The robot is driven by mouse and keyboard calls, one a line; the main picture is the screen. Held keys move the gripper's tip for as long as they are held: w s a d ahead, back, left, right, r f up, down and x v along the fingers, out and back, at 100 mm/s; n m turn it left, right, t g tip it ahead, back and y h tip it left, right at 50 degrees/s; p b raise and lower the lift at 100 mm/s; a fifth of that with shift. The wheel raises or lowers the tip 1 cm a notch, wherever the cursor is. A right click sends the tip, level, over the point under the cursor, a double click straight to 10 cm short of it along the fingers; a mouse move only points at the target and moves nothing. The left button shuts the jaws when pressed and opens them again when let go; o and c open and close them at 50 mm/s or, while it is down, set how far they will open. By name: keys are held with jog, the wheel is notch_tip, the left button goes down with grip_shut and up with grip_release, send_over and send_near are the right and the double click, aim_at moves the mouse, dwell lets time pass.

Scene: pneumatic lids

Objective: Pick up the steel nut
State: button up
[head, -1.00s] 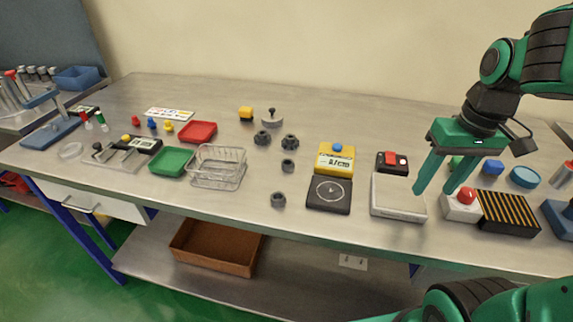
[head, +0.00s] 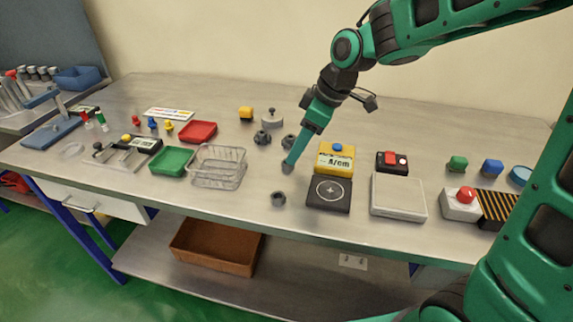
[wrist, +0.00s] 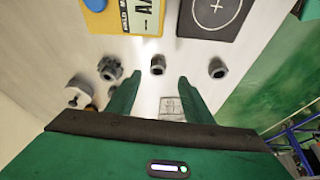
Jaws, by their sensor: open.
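Several small dark grey, nut-like metal parts stand on the bench, and I cannot tell for certain which is the steel nut. A round one with a hole (wrist: 158,64) lies ahead of my gripper, between the lines of its fingers. A similar part (head: 278,199) stands nearer the front edge and shows at right in the wrist view (wrist: 217,68). A knobbly, gear-like part (wrist: 110,68) is at left there. My gripper (head: 290,166) is open and empty, pointing down; in the head view its fingertips largely cover the middle part. The wrist view shows both fingers (wrist: 158,79) apart.
A yellow meter (head: 336,158) and a black pad (head: 328,195) stand close to the right of the fingers. A wire basket (head: 218,167), green tray (head: 170,162) and red tray (head: 198,131) lie left. A knobbed weight (head: 272,119) stands behind.

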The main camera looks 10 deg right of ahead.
jog(key=shift+w+x, duration=0.15)
jog(key=shift+x, duration=1.2)
jog(key=shift+w+x, duration=0.2)
jog(key=shift+x, duration=1.15)
jog(key=shift+r, duration=0.1)
jog(key=shift+c, duration=0.4)
jog(key=c, duration=1.1)
